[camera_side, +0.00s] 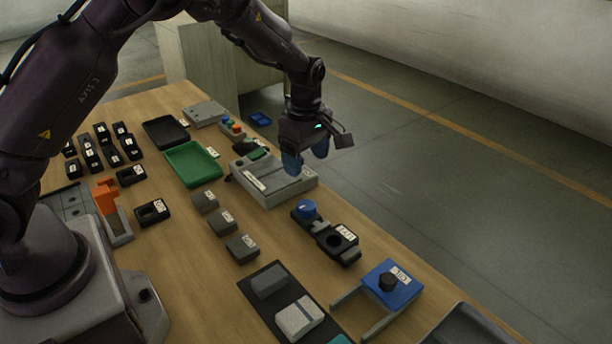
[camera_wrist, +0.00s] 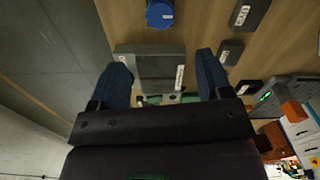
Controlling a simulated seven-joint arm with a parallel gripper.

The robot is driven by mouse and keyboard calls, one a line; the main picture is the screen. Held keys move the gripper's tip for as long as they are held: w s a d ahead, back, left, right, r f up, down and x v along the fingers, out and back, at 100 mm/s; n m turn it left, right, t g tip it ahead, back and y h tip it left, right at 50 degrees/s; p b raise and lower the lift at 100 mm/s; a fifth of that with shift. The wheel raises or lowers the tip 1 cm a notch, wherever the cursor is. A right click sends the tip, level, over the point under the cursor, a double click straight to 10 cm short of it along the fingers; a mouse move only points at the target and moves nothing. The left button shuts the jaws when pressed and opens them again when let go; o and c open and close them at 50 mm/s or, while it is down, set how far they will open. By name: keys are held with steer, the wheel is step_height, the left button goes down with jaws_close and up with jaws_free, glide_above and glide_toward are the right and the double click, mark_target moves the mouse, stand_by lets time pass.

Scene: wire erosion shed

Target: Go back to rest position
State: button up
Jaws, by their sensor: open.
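My gripper (camera_side: 306,163) hangs above the grey device with a labelled front (camera_side: 272,186) near the far edge of the table. Its two blue fingers point down. In the wrist view my gripper (camera_wrist: 168,80) shows its fingers spread wide apart with nothing held between them. The grey device (camera_wrist: 150,66) lies below and between the fingers in that view. I cannot tell the exact height of the fingertips over it.
A green tray (camera_side: 192,163) and a black tray (camera_side: 165,132) lie left of the device. A blue-knobbed fixture (camera_side: 325,235) and a blue block with a fork (camera_side: 390,285) stand nearer. Several black labelled blocks sit at left. The wooden table (camera_side: 190,270) has bare patches between things.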

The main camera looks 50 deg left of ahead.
steer(key=shift+r, duration=0.6)
steer(key=s+r+m+t, duration=0.2)
steer(key=s+r+m, duration=0.7)
steer(key=s, duration=0.4)
steer(key=s+d+r+m+t, duration=0.1)
steer(key=s+r+m+t, duration=0.2)
steer(key=s+r+m, duration=0.7)
steer(key=s+m, duration=0.1)
steer(key=s, duration=0.2)
steer(key=shift+d+t, duration=0.2)
steer(key=shift+t, duration=0.1)
